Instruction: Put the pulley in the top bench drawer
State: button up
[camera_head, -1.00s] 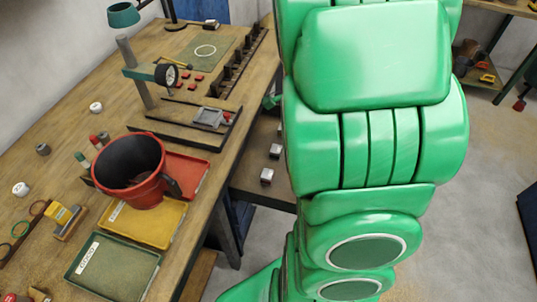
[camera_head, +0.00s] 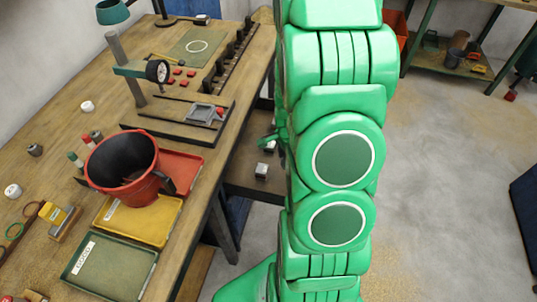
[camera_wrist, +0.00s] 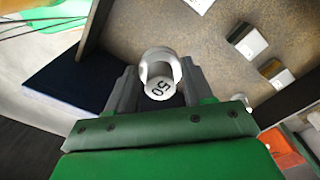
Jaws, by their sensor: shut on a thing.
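My gripper (camera_wrist: 160,82) is shut on a pale grey, rounded piece (camera_wrist: 160,68) with a white end marked 50. It appears to be the pulley. In the wrist view it shows against the brown floor of an open drawer (camera_wrist: 215,45), which holds several small metal blocks. Its height above that floor is hard to judge. The drawer also shows in the head view (camera_head: 243,176), pulled out from the right side of the bench (camera_head: 60,95). My green arm covers its right part there, and the gripper and the held piece are mostly hidden.
Metal blocks (camera_wrist: 247,40) lie to the right inside the drawer. Dark drawer walls bound it left and right in the wrist view. On the bench stand a red bucket (camera_head: 150,190), a yellow tray (camera_head: 165,228), a green tray (camera_head: 85,272) and a drill stand (camera_head: 130,80).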

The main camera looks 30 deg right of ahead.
jog(key=shift+f, duration=4.95)
jog(key=shift+f, duration=0.1)
jog(key=o, duration=1.2)
